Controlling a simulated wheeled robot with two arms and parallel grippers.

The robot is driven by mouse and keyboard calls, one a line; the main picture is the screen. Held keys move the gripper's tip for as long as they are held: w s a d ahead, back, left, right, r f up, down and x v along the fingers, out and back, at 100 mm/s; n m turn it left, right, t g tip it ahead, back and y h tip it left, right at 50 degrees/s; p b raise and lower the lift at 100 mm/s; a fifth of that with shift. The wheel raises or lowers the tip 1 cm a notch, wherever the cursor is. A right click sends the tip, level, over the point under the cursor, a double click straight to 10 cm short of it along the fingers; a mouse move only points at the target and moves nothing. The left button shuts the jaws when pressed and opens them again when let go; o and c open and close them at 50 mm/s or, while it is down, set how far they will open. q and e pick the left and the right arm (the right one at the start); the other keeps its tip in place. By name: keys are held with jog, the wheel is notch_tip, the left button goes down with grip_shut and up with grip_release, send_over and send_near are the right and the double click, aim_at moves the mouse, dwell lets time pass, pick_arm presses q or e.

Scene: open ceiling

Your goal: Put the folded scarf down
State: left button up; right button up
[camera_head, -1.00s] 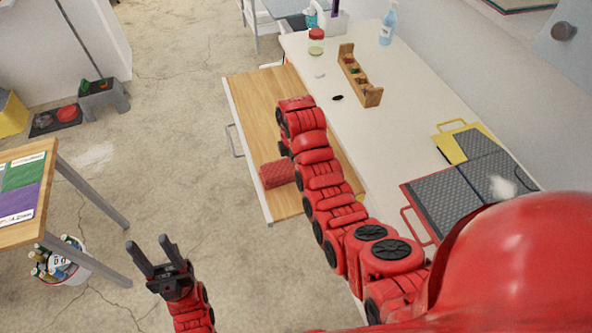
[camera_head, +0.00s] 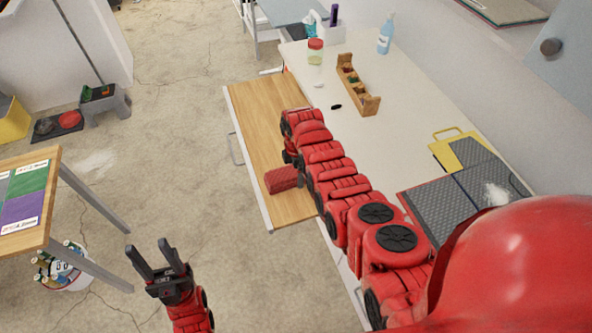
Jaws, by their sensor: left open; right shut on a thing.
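The folded scarf (camera_head: 281,180), a small red textured bundle, is at the near part of a light wooden board (camera_head: 258,118) that juts out from the white counter. I cannot tell if the scarf rests on the board or hangs just above it. My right gripper (camera_head: 298,177) is shut on the scarf's right end, mostly hidden under my red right arm. My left gripper (camera_head: 153,260) is open and empty, low over the floor, well away from the scarf.
The white counter (camera_head: 310,90) holds a red-lidded jar (camera_head: 315,52), a wooden rack (camera_head: 357,86), a blue bottle (camera_head: 386,34) and grey mats (camera_head: 459,196). A wooden table (camera_head: 50,205) stands at left, a bucket (camera_head: 66,272) below. The board's far part is clear.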

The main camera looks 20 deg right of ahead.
jog(key=shift+f, duration=0.15)
jog(key=o, duration=1.1)
jog(key=shift+o, duration=0.2)
jog(key=shift+r, duration=0.25)
